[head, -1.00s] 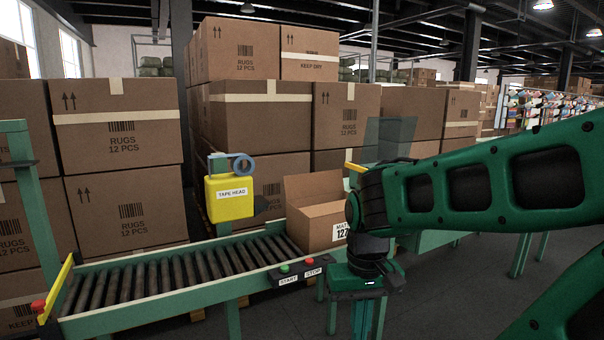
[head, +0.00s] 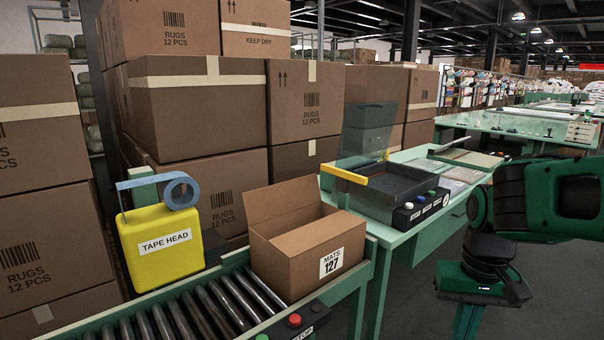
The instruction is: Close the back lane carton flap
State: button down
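An open brown carton (head: 278,266) labelled MATS 127 sits on the roller conveyor, beside the yellow tape head (head: 162,248). Its back flap (head: 284,207) stands up along the far side, and the dark inside shows below it. I cannot make out clearly how the other flaps lie. My gripper (head: 468,320) hangs low at the right, well apart from the carton. Its lower end is cut off by the picture edge, so its fingers cannot be judged.
The conveyor (head: 195,312) has red and green buttons near its front edge. A green bench (head: 405,248) right of the carton bears a dark tray machine (head: 385,188) with a clear raised guard. Stacked rug cartons (head: 195,112) stand close behind. Grey floor is open at right.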

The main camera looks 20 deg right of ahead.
aim_at(262, 205)
jog(key=u, duration=0.05)
jog(key=i, duration=0.85)
jog(key=u, duration=0.3)
